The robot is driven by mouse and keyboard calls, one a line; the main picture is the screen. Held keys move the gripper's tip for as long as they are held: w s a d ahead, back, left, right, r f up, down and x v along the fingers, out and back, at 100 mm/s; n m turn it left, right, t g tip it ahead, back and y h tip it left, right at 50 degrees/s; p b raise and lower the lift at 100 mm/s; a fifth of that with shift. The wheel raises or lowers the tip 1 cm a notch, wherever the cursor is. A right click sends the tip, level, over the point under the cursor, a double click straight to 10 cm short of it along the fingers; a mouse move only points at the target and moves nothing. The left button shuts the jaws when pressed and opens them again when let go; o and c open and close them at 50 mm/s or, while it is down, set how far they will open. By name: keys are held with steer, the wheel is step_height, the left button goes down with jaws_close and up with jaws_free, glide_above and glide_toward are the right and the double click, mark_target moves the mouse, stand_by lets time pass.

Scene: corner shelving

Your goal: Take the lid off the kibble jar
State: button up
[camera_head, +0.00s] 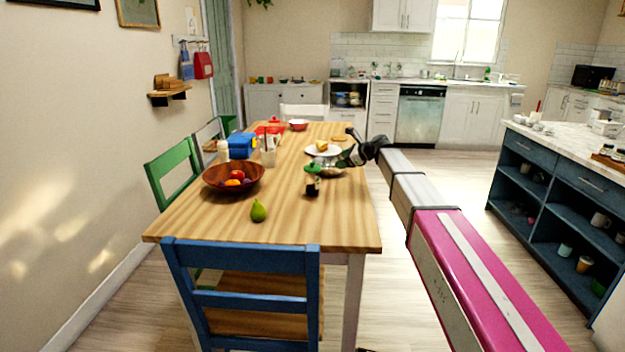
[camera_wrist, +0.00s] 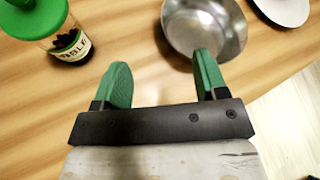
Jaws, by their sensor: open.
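The kibble jar (camera_wrist: 72,47) is clear with dark contents and a partly readable label. It stands upright on the table at the upper left of the wrist view, partly cut off by the frame. Its green lid (camera_wrist: 30,14) is on top. In the head view the jar (camera_head: 312,188) is near the table's right side, with the green lid (camera_head: 313,169) above it. My gripper (camera_wrist: 162,64) has green fingers spread apart with nothing between them. It is over the table, to the right of the jar and apart from it in the wrist view.
A metal bowl (camera_wrist: 206,42) sits close to my right finger in the wrist view. A plate with food (camera_head: 322,150) is behind it. A wooden fruit bowl (camera_head: 233,190) and a green pear (camera_head: 258,211) are on the table (camera_head: 200,225). A blue chair (camera_head: 240,247) stands in front.

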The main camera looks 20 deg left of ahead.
mark_target(312, 162)
steer(key=o, duration=0.5)
steer(key=shift+s+a+r+g, duration=0.4)
steer(key=shift+s+a+r, duration=0.15)
steer(key=shift+a, duration=0.25)
steer(key=s+a+r+g+h, duration=0.1)
steer(key=s+a+r+h, duration=0.1)
steer(key=s+a+r, duration=0.1)
steer(key=shift+s+a+r+g+h, duration=0.15)
steer(key=shift+s+a+g+h, duration=0.05)
steer(key=shift+g+h, duration=0.1)
steer(key=s+a+r+m+h, duration=0.2)
steer(key=s+r+h, duration=0.4)
steer(key=s+r, duration=0.15)
steer(key=shift+g, duration=0.4)
steer(key=shift+w+x, duration=0.2)
steer(key=shift+x, duration=2.5)
steer(key=shift+w+x, duration=0.15)
steer(key=shift+x, duration=2.55)
